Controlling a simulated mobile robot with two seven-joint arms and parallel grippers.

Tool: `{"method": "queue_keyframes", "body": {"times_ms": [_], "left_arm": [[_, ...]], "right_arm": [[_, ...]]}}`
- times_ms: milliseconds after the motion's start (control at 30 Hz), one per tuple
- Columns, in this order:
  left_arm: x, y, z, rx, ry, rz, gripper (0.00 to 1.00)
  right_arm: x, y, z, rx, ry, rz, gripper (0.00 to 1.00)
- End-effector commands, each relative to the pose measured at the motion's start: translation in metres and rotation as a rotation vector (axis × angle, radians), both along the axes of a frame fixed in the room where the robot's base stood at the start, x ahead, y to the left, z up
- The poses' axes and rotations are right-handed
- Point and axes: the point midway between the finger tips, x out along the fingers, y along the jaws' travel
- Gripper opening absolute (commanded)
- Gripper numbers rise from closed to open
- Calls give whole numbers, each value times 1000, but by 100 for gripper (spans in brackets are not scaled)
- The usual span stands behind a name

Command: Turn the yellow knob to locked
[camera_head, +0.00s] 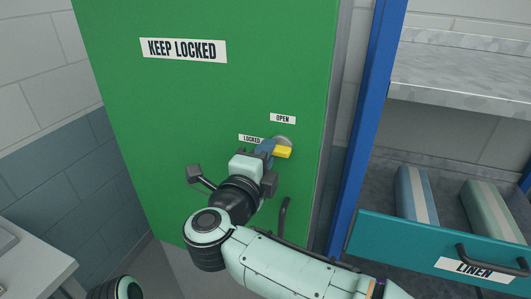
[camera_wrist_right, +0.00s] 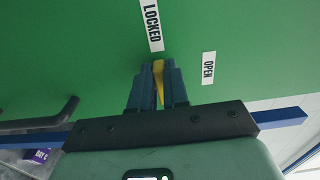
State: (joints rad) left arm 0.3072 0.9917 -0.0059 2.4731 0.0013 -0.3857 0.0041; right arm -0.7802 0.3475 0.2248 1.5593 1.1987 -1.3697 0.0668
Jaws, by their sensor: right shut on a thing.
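The yellow knob (camera_head: 284,152) sits on a round grey plate (camera_head: 282,141) on the green door (camera_head: 200,100). An OPEN label (camera_head: 283,118) is above it and a LOCKED label (camera_head: 250,139) is to its upper left. My right gripper (camera_head: 268,149) is shut on the knob, its fingers covering the knob's left part. In the right wrist view the yellow knob (camera_wrist_right: 159,80) shows between the two fingers (camera_wrist_right: 158,85). There its upper end points roughly towards the LOCKED label (camera_wrist_right: 151,22), with OPEN off to the right. My left gripper is not in view.
A dark door handle (camera_head: 284,218) is below the knob. A blue upright (camera_head: 370,115) stands right of the door, with a shelf (camera_head: 460,95) and an open teal LINEN drawer (camera_head: 430,255) beyond it. A pale table (camera_head: 35,265) is at lower left.

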Motion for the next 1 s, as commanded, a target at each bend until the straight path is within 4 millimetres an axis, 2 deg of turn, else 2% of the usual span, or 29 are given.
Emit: {"method": "queue_keyframes", "body": {"times_ms": [233, 267, 333, 633, 733, 867, 1000], "left_arm": [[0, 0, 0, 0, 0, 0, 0], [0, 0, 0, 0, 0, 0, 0], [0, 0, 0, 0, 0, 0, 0], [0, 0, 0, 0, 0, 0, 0], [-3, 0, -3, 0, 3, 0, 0], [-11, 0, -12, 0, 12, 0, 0], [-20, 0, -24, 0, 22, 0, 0]], "right_arm": [[0, 0, 0, -4, 0, -1, 0], [0, 0, 0, -4, 0, -1, 18], [0, 0, 0, -4, 0, -1, 40], [-1, 0, 0, -1, 0, 0, 40], [-7, 2, -1, -1, 0, 1, 40], [-26, 9, -2, 0, 1, 3, 40], [-57, 19, -3, 0, 1, 5, 40]]}}
